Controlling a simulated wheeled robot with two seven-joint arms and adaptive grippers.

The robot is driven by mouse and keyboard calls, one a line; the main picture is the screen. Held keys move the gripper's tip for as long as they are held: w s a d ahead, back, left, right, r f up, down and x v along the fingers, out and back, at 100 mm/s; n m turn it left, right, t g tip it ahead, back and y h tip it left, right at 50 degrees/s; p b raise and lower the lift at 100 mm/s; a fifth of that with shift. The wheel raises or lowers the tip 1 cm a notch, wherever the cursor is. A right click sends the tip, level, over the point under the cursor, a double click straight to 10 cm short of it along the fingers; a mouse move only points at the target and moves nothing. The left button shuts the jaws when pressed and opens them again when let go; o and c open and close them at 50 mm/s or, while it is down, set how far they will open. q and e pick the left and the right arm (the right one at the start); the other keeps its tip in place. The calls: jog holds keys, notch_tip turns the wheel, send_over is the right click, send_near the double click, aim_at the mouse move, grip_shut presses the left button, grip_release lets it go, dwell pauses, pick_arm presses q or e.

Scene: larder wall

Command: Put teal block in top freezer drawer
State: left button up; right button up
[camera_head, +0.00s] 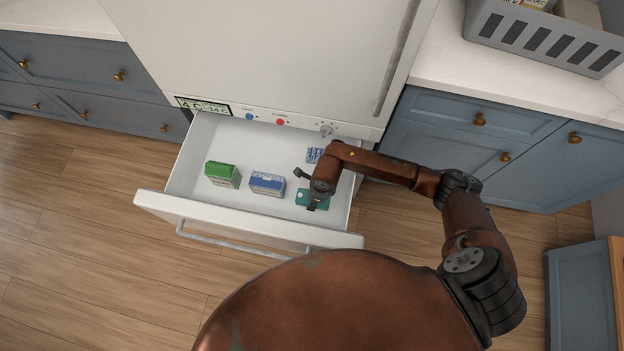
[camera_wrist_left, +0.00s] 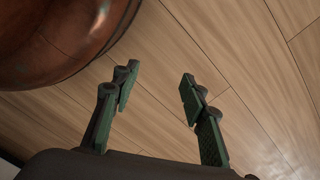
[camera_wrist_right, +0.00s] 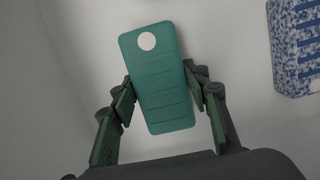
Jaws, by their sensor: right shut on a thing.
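The teal block (camera_wrist_right: 160,90) is flat and ridged, with a pale round spot at one end. It lies between the fingers of my right gripper (camera_wrist_right: 163,100), which is shut on it. In the head view the teal block (camera_head: 322,201) shows inside the open white freezer drawer (camera_head: 255,222), at its right side, partly hidden by my right gripper (camera_head: 308,190). Whether the block touches the drawer floor I cannot tell. My left gripper (camera_wrist_left: 155,90) is open and empty above the wooden floor in the left wrist view; it is not visible in the head view.
In the drawer are a green box (camera_head: 222,174), a blue and white box (camera_head: 267,184) and a speckled blue box (camera_head: 315,155). The speckled box also shows in the right wrist view (camera_wrist_right: 296,45). A grey basket (camera_head: 545,38) stands on the right counter (camera_head: 490,78).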

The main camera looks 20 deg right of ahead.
pick_arm(q)
jog(key=shift+w+d+r, duration=0.15)
jog(key=shift+w+r, duration=0.1)
jog(key=shift+r, duration=0.25)
pick_arm(e)
jog(key=shift+f, duration=0.35)
jog(key=shift+f, duration=0.15)
pick_arm(q)
jog(key=shift+r, duration=0.1)
pick_arm(e)
jog(key=o, duration=1.4)
jog(key=shift+r, duration=0.3)
jog(key=r+p, duration=0.1)
jog(key=r, duration=0.2)
jog(key=d+r+p, duration=0.1)
jog(key=r, duration=0.3)
jog(key=r+p, duration=0.2)
jog(key=r, duration=0.1)
jog(key=shift+s+d+r, duration=0.15)
jog(key=shift+s+r, duration=0.2)
jog(key=shift+s, duration=0.05)
pick_arm(q)
jog(key=s+a+f, duration=0.1)
jog(key=s+f, duration=0.6)
jog(key=f, duration=0.1)
jog(key=shift+s+a+f, duration=0.3)
jog(key=shift+s+a, duration=0.1)
pick_arm(e)
jog(key=shift+s+r, duration=0.1)
jog(key=shift+r, duration=0.35)
